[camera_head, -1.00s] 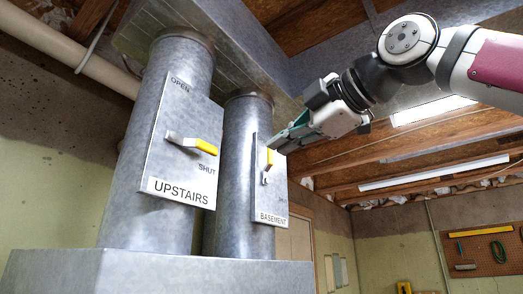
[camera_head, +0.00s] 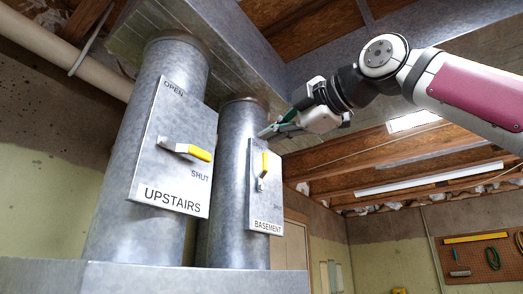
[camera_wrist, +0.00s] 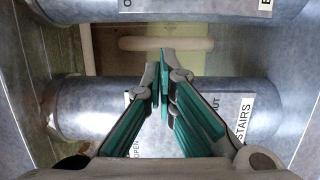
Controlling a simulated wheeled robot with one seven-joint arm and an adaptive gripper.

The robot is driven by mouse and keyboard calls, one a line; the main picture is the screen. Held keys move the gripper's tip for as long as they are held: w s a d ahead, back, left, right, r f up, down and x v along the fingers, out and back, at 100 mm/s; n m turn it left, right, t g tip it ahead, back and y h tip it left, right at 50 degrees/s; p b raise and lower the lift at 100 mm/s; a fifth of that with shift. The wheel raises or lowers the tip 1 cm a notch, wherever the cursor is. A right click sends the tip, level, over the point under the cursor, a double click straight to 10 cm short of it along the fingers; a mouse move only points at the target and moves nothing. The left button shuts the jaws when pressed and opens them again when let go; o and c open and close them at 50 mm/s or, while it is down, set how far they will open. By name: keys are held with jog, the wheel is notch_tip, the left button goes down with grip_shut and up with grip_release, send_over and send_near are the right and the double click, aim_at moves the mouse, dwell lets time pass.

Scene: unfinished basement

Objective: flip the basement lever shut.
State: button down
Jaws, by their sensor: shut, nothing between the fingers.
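The basement lever is a yellow handle (camera_head: 265,163) on a grey plate labelled BASEMENT (camera_head: 266,226), on the right-hand metal pipe. The handle stands roughly upright above its pivot. My gripper (camera_head: 264,133) is shut and empty, its tips in front of the upper part of the plate, a little above the handle, and apart from it as far as I can tell. In the wrist view the gripper (camera_wrist: 162,64) shows teal-padded fingers with tips together. The yellow handle does not show there, and the fingers hide part of the pipe behind.
The upstairs lever (camera_head: 200,153), yellow and roughly sideways, sits on the UPSTAIRS plate (camera_head: 172,199) left of the basement pipe. A metal duct (camera_head: 240,50) runs overhead, close above my gripper. A pegboard (camera_head: 480,255) hangs on the far right wall. The room right of the pipes looks open.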

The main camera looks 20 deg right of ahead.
aim_at(263, 172)
jog(key=w+p, duration=0.2)
jog(key=w, duration=0.7)
jog(key=shift+d+p, duration=0.2)
jog(key=shift+p, duration=0.15)
jog(key=shift+w, duration=0.1)
